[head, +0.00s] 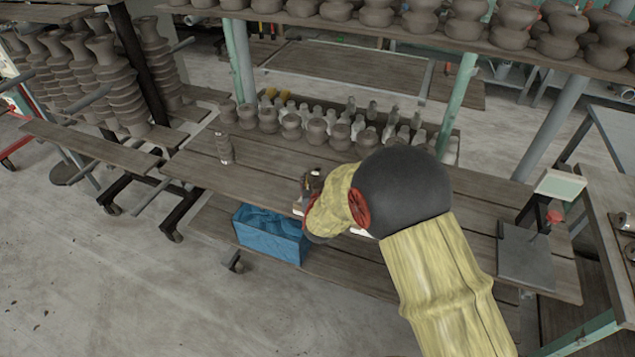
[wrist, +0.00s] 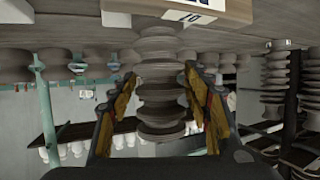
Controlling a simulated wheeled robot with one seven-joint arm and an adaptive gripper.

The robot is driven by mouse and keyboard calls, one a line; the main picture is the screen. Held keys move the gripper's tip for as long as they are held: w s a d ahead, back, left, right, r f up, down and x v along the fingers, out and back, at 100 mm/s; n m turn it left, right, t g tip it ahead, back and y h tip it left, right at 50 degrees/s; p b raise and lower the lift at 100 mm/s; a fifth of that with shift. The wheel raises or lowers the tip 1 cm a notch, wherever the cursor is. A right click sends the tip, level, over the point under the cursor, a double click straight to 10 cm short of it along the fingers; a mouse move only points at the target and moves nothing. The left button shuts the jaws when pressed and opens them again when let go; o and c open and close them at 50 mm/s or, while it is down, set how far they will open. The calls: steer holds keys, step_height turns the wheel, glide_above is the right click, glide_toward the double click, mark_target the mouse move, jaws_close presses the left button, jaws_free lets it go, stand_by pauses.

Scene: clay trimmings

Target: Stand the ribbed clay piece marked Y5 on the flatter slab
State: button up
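My gripper (wrist: 160,78) has its two yellow-padded fingers on either side of a grey ribbed clay piece (wrist: 163,104) in the wrist view. The fingertips lie very close to its ribs; whether they press on it is unclear. The wrist picture is upside down, and the piece's foot is towards the upper edge, near a pale block (wrist: 232,10) with a white label. No Y5 mark is readable. In the head view my arm hides most of the gripper and what is under it. Another ribbed clay piece (head: 224,148) stands upright on the wooden table, left of my gripper.
A dark flat slab (head: 525,258) lies at the table's right end. Several small pots (head: 291,127) line the table's back edge. A blue crate (head: 270,235) sits on the lower shelf. A shelf of pots (head: 467,20) runs above. Tabletop (head: 260,170) left of my gripper is mostly clear.

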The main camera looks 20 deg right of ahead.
steer(key=shift+o, duration=1.3)
steer(key=shift+r, duration=0.1)
steer(key=shift+s+r, duration=0.1)
steer(key=shift+r, duration=0.05)
steer(key=p+v, duration=0.3)
steer(key=v, duration=0.9)
steer(key=s+a+r+n+g+y, duration=0.1)
steer(key=s+a+r+y, duration=0.1)
steer(key=s+r, duration=0.35)
steer(key=s+a+r+n+g+y, duration=0.1)
steer(key=s+a+r+g+y, duration=0.1)
steer(key=r, duration=0.7)
steer(key=s+d+r+g, duration=0.2)
steer(key=s+d, duration=0.1)
steer(key=s, duration=0.8)
steer(key=s+d+r+g+h, duration=0.1)
steer(key=s+d+r+g, duration=0.1)
steer(key=s, duration=0.9)
steer(key=shift+s+d+r+n, duration=0.3)
steer(key=shift+d+r, duration=0.3)
steer(key=shift+d, duration=0.15)
